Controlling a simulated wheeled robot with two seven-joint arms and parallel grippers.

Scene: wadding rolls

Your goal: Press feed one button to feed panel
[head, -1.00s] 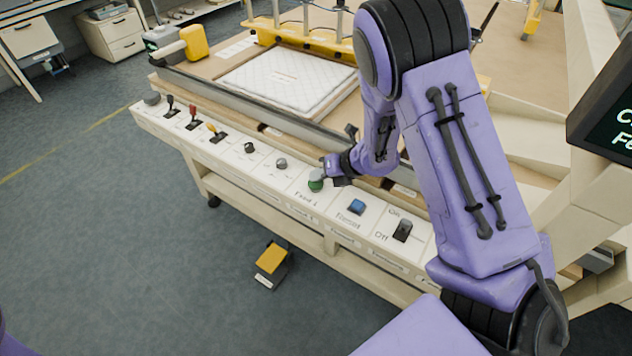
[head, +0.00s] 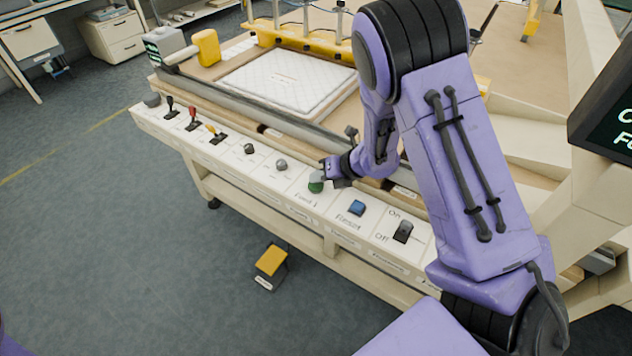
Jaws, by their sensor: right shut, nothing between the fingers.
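The green Feed 1 button (head: 316,186) sits on the sloped white control panel (head: 296,198), with its "Feed 1" label in front of it. My right gripper (head: 326,172) is shut and empty. Its tip is right at the back upper side of the green button; I cannot tell whether it touches. A white quilted panel (head: 288,80) lies on the machine bed behind the control panel. My left gripper is not in view.
Grey knobs (head: 281,164) and several levers (head: 193,122) lie left. A yellow-topped pedal (head: 271,261) stands on the floor. A dark screen (head: 607,110) is at right.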

